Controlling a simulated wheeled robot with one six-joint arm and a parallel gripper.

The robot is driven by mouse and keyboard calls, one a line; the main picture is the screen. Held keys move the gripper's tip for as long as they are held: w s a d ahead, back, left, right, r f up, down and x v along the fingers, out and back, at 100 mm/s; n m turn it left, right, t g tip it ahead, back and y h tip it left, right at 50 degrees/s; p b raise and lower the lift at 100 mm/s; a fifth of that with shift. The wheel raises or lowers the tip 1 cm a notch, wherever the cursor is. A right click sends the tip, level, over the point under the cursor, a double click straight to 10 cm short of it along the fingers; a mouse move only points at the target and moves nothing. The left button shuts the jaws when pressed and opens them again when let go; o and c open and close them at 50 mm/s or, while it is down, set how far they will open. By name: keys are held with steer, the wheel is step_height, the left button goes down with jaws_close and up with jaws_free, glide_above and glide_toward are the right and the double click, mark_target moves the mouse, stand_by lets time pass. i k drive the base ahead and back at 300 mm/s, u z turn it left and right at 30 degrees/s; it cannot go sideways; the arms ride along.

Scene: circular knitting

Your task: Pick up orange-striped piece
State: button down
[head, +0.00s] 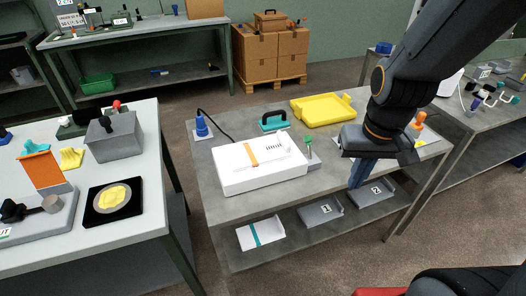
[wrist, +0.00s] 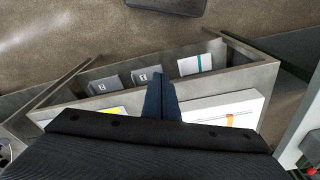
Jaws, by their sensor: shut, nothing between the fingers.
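The orange-striped piece (head: 251,155) looks like a flat white piece with an orange band across it. It lies on top of a white box-shaped unit (head: 262,182) on the middle table. In the wrist view the orange band (wrist: 229,120) shows at the right, on the white unit (wrist: 212,107). My gripper (head: 357,185) hangs near the table's front edge, to the right of the white unit and apart from it. Its blue fingers (wrist: 160,78) point down, are together and hold nothing.
The lower shelf holds a white teal-striped piece (head: 261,233) and grey bins numbered 1 (head: 322,211) and 2 (head: 371,192). A yellow tray (head: 323,109), a teal handled tool (head: 273,120) and a blue cylinder (head: 202,127) stand on the middle table (head: 205,165).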

mark_target(251, 155)
steer(key=z, duration=0.7)
steer(key=i, duration=0.9)
steer(key=u, duration=2.05)
